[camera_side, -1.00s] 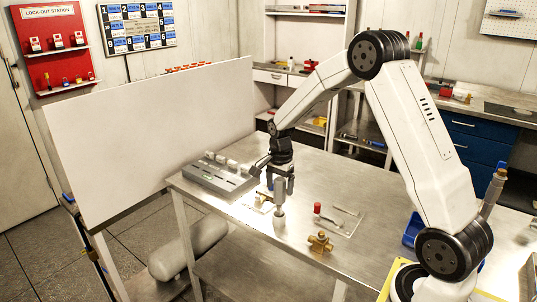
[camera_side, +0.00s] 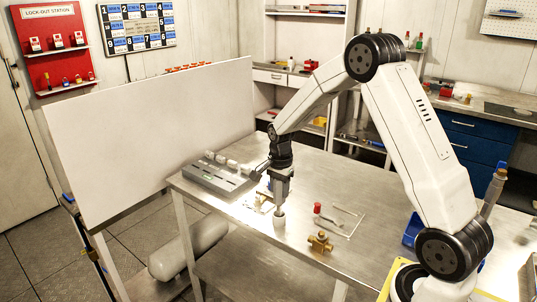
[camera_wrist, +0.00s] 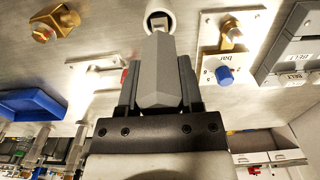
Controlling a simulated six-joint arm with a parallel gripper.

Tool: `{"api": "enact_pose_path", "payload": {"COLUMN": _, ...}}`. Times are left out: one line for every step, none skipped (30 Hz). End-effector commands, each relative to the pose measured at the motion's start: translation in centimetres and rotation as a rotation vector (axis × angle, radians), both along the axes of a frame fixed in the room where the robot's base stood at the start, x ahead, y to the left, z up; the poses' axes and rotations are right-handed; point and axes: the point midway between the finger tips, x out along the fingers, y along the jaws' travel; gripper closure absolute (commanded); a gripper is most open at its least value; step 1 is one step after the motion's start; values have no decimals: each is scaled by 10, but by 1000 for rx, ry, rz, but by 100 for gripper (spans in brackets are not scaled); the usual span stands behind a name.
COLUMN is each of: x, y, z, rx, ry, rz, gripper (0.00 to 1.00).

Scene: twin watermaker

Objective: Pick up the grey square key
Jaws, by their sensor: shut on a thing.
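The grey square key (camera_wrist: 158,75) stands upright between my gripper's fingers and fills the gap between them in the wrist view. Its narrow end reaches a pale round holder (camera_wrist: 158,14), which also shows on the metal bench in the side view (camera_side: 279,221). My gripper (camera_side: 281,192) points straight down over the holder and is shut on the key. In the side view the fingers hide most of the key. I cannot tell whether the key's lower end is still inside the holder.
A brass valve (camera_side: 320,242) stands to the right on the bench (camera_side: 325,178). A red-capped part (camera_side: 317,208) is near a thin plate. A grey tray (camera_side: 205,182) lies to the left. A plate with a blue knob (camera_wrist: 225,75) is close by. A blue bin (camera_wrist: 35,103) is farther off.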

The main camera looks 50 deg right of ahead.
Motion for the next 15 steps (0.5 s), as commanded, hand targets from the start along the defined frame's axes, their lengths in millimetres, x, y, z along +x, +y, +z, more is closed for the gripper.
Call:
{"api": "enact_pose_path", "payload": {"x": 0, "y": 0, "z": 0, "rx": 0, "ry": -1, "rz": 0, "gripper": 100}}
{"api": "enact_pose_path", "payload": {"x": 0, "y": 0, "z": 0, "rx": 0, "ry": -1, "rz": 0, "gripper": 100}}
{"api": "enact_pose_path", "payload": {"x": 0, "y": 0, "z": 0, "rx": 0, "ry": -1, "rz": 0, "gripper": 100}}
{"api": "enact_pose_path", "payload": {"x": 0, "y": 0, "z": 0, "rx": 0, "ry": -1, "rz": 0, "gripper": 100}}
{"api": "enact_pose_path", "payload": {"x": 0, "y": 0, "z": 0, "rx": 0, "ry": -1, "rz": 0, "gripper": 100}}
{"api": "enact_pose_path", "payload": {"x": 0, "y": 0, "z": 1, "rx": 0, "ry": -1, "rz": 0, "gripper": 100}}
{"api": "enact_pose_path", "payload": {"x": 0, "y": 0, "z": 1, "rx": 0, "ry": -1, "rz": 0, "gripper": 100}}
{"api": "enact_pose_path", "payload": {"x": 0, "y": 0, "z": 1, "rx": 0, "ry": -1, "rz": 0, "gripper": 100}}
{"api": "enact_pose_path", "payload": {"x": 0, "y": 0, "z": 2, "rx": -1, "ry": -1, "rz": 0, "gripper": 100}}
{"api": "enact_pose_path", "payload": {"x": 0, "y": 0, "z": 3, "rx": -1, "ry": -2, "rz": 0, "gripper": 100}}
{"api": "enact_pose_path", "payload": {"x": 1, "y": 0, "z": 4, "rx": -1, "ry": -2, "rz": 0, "gripper": 100}}
{"api": "enact_pose_path", "payload": {"x": 1, "y": 0, "z": 6, "rx": -1, "ry": -2, "rz": 0, "gripper": 100}}
{"api": "enact_pose_path", "payload": {"x": 1, "y": 0, "z": 7, "rx": -1, "ry": -3, "rz": 0, "gripper": 100}}
{"api": "enact_pose_path", "payload": {"x": 1, "y": 0, "z": 9, "rx": -1, "ry": -3, "rz": 0, "gripper": 100}}
{"api": "enact_pose_path", "payload": {"x": 1, "y": 0, "z": 12, "rx": -1, "ry": -2, "rz": 0, "gripper": 100}}
